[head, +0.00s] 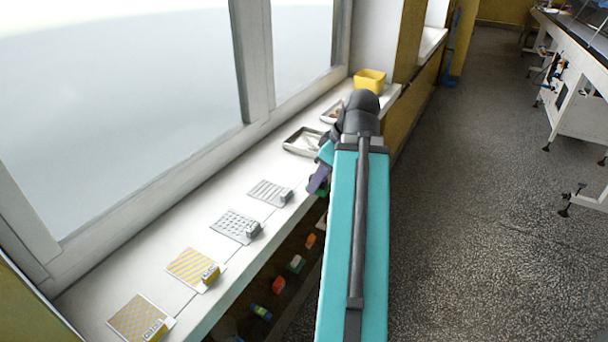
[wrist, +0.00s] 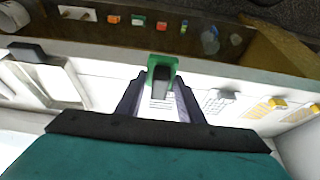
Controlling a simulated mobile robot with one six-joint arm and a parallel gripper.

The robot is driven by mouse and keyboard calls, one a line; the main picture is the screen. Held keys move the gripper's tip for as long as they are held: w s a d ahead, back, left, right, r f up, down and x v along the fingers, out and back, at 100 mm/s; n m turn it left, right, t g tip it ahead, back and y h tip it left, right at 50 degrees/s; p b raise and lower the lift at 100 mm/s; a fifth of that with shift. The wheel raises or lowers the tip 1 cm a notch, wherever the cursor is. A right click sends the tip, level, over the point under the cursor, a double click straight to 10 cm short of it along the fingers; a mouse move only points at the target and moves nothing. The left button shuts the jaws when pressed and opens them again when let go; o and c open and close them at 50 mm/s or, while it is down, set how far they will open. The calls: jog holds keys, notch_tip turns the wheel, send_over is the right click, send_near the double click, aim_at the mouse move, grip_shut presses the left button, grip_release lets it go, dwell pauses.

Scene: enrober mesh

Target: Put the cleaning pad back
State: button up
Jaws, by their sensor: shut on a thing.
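My gripper (wrist: 160,92) is shut on a green piece with a dark grey block on it, taken to be the cleaning pad (wrist: 154,62). In the wrist view it sits between the fingertips, over the front edge of the white sill. In the head view my gripper (head: 318,179) is at the sill's front edge, partly behind my arm, and only a little green shows beside it. Whether the pad touches the sill cannot be told.
Patterned cards with small blocks, such as a yellow one (head: 192,268), lie along the sill (head: 140,262). A metal tray (head: 291,148) and a yellow bin (head: 369,84) stand farther back. Several coloured pieces, one red (head: 278,286), lie below the sill.

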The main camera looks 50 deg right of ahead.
jog(key=shift+s+d, duration=0.1)
jog(key=shift+s, duration=0.05)
jog(key=shift+w+d+r+p, duration=0.15)
jog(key=shift+w+d+p, duration=0.1)
jog(key=shift+p, duration=0.65)
jog(key=shift+w+p, duration=0.1)
jog(key=shift+p, duration=0.3)
jog(key=shift+w+d+p, duration=0.2)
jog(key=shift+w+p, duration=0.1)
jog(key=shift+p, duration=0.75)
jog(key=shift+w+p, duration=0.1)
jog(key=shift+p, duration=0.25)
jog(key=shift+w+d+p, duration=0.2)
jog(key=shift+w+p, duration=0.05)
jog(key=shift+p, duration=0.7)
jog(key=shift+w+d+p, duration=0.1)
jog(key=shift+w+p, duration=0.05)
jog(key=shift+p, duration=0.45)
jog(key=w+d, duration=0.2)
jog(key=w, duration=0.1)
jog(key=w+d+f+p, duration=0.1)
jog(key=w+d, duration=0.1)
jog(key=w, duration=0.1)
jog(key=w+d, duration=0.2)
jog(key=w, duration=0.2)
jog(key=shift+w+d+f+p, duration=0.1)
jog(key=shift+d+f+p, duration=0.1)
jog(key=shift+f+p, duration=0.2)
